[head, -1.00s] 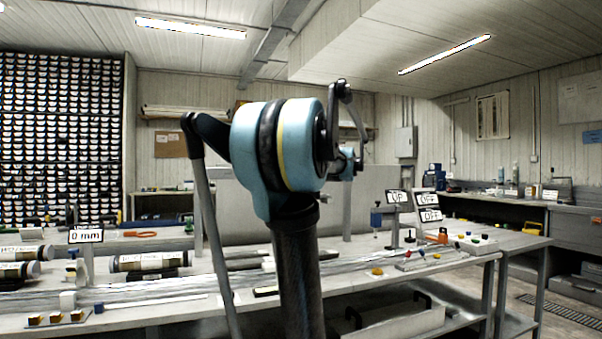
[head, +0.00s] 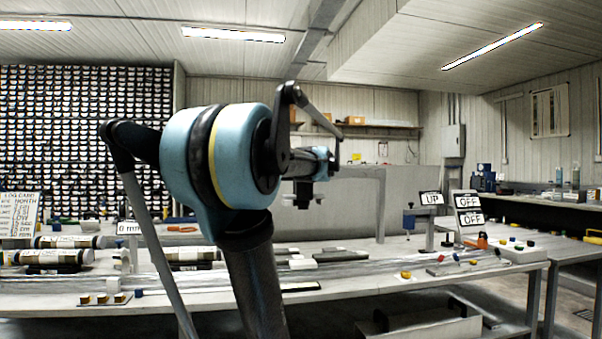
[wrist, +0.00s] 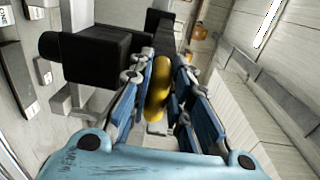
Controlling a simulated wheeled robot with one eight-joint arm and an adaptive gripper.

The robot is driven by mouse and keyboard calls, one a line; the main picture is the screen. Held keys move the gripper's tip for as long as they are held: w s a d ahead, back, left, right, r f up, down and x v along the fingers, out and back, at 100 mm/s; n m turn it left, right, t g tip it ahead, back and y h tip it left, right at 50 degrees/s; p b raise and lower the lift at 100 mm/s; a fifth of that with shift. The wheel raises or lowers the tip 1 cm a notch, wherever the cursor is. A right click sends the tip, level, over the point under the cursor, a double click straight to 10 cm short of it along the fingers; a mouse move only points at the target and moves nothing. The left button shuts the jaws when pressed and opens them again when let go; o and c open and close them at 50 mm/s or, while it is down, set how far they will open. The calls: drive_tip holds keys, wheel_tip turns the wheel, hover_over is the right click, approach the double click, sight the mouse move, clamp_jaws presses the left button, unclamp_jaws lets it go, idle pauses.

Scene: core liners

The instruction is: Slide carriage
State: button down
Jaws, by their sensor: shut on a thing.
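In the wrist view, my gripper (wrist: 165,72) is shut on a rounded yellow piece (wrist: 158,92) that lies between its blue finger pads. Black blocks (wrist: 106,60) stand just beyond the left finger and partly behind the yellow piece. I cannot tell whether the yellow piece is joined to them. In the head view my wrist end is small and held above the bench, with the fingers too small to make out. I cannot identify the carriage with certainty. A white "0 mm" sign (head: 130,227) stands at the left of the bench, partly hidden by my arm.
The long bench (head: 370,290) carries core tubes (head: 55,257) at left and small coloured parts at right. A grey panel (head: 350,215) rises behind the bench. The air above the bench is mostly clear.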

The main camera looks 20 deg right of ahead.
drive_tip(key=shift+s+a+f, duration=0.1)
drive_tip(key=shift+f, duration=0.15)
drive_tip(key=c, duration=1.5)
unclamp_jaws()
drive_tip(key=shift+r, duration=0.1)
drive_tip(key=s, duration=0.3)
drive_tip(key=s+a, duration=0.1)
drive_tip(key=s, duration=0.3)
drive_tip(key=s+a, duration=0.1)
drive_tip(key=s, duration=0.3)
drive_tip(key=shift+s+r, duration=0.25)
